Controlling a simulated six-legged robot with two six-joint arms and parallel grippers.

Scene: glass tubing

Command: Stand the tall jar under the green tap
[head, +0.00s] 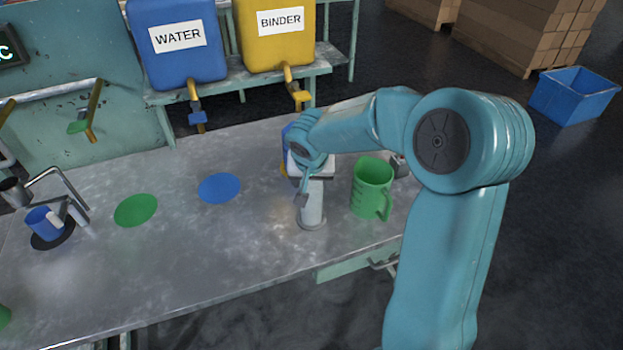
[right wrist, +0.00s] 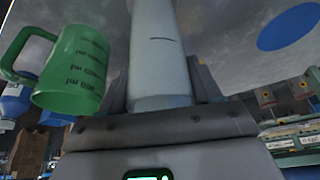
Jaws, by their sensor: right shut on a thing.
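The tall jar (head: 313,205) is a pale grey, narrow cylinder with a wider foot, upright at the table's right part. My right gripper (head: 305,185) is shut on its upper part from above. In the right wrist view the jar (right wrist: 155,60) is between the two fingers. Its foot looks at or very near the tabletop; I cannot tell if it touches. The green tap (head: 78,127), brass with a green handle, hangs at the left back. A green disc (head: 136,210) lies on the table in front of it, bare.
A green jug (head: 372,187) stands just right of the jar. A blue disc (head: 219,187) lies bare left of it. A blue cup (head: 43,222) is at the far left among bent rods. WATER (head: 178,60) and BINDER (head: 275,45) tanks with taps stand behind. The middle table is clear.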

